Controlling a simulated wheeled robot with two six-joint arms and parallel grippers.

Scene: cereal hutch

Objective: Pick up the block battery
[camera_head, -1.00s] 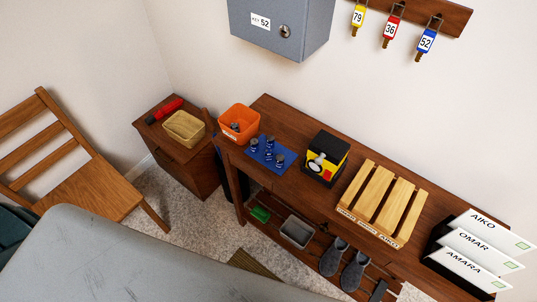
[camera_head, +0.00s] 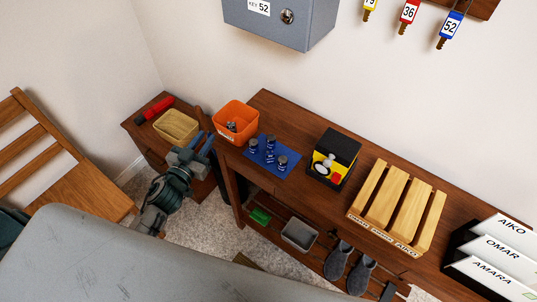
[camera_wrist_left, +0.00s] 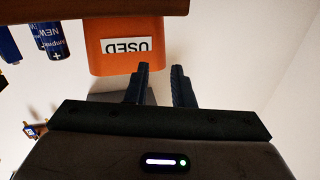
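No thing is clearly recognizable as the block battery. Several small blue cylindrical batteries (camera_head: 282,163) stand on a blue mat (camera_head: 268,170) on the wooden hutch. Blue batteries lettered "NEW" (camera_wrist_left: 52,42) also show at the upper left of the left wrist view. An orange bin (camera_head: 237,113) with small dark items inside is beside the mat; its "USED" label (camera_wrist_left: 126,47) shows upside down in the wrist view. A black box with a yellow front (camera_head: 334,158) stands farther right. My right gripper is out of view.
A small cabinet at left holds a tan basket (camera_head: 176,125) and a red item (camera_head: 155,109). A slatted wooden rack (camera_head: 398,205) and name-labelled trays (camera_head: 492,258) are at right. Slippers and a grey tub (camera_head: 299,234) sit below. A chair (camera_head: 70,185) stands at left.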

